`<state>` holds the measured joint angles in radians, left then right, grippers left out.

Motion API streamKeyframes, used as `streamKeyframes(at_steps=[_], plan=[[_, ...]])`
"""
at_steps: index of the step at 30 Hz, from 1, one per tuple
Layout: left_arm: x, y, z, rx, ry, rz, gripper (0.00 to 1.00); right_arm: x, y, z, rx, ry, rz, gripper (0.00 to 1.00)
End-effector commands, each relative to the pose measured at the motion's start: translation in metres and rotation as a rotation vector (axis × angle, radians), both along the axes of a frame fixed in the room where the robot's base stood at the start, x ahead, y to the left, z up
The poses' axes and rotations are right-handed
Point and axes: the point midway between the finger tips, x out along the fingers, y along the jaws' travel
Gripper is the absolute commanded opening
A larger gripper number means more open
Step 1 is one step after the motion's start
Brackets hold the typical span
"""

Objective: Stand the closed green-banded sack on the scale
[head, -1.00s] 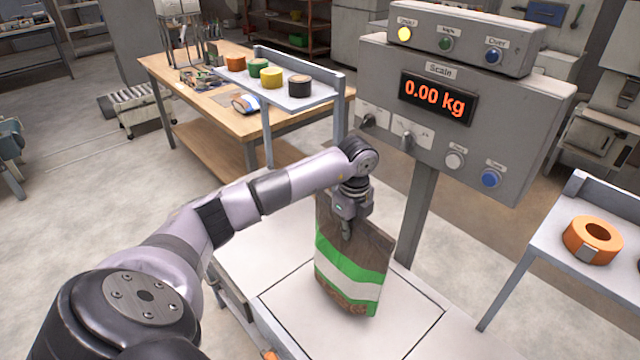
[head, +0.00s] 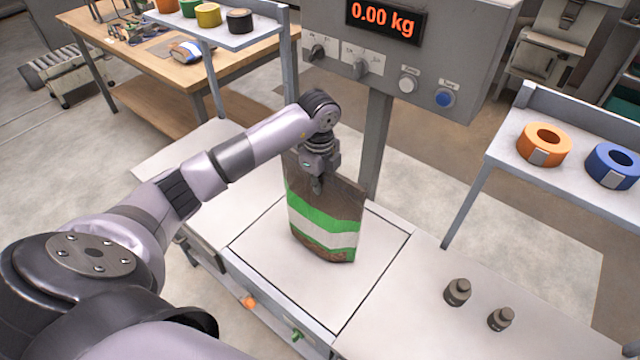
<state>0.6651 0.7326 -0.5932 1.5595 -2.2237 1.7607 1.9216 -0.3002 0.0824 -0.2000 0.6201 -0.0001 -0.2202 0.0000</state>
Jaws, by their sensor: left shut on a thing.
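The green-banded sack (head: 324,228) is brown with green and white bands. It is upright over the scale's white platform (head: 275,270), near the platform's back half. I cannot tell whether its base touches the platform. My left gripper (head: 318,184) is shut on the sack's top edge, and the wrist hides part of that edge. The scale display (head: 384,18) on the grey panel reads 0.00 kg. My right gripper is not in view.
The scale's post (head: 377,140) stands close behind the sack. Two small weights (head: 458,292) stand on the surface to the right. A shelf with orange (head: 545,146) and blue tape rolls is at the right. A wooden workbench (head: 140,75) is at the back left.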

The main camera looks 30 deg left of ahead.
Motion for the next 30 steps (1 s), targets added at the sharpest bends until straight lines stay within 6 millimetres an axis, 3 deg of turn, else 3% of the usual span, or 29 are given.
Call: streamKeyframes(at_steps=[23, 24, 30], plan=[[0.0009, 0.0004, -0.0085, 0.000, -0.003, 0.000, 0.00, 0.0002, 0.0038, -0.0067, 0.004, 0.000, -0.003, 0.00], [0.0009, 0.0004, -0.0086, 0.000, -0.003, 0.000, 0.06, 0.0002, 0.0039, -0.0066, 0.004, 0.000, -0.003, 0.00], [0.0009, 0.0003, -0.0077, 0.000, -0.003, 0.000, 0.20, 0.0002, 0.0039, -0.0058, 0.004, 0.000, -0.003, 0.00]])
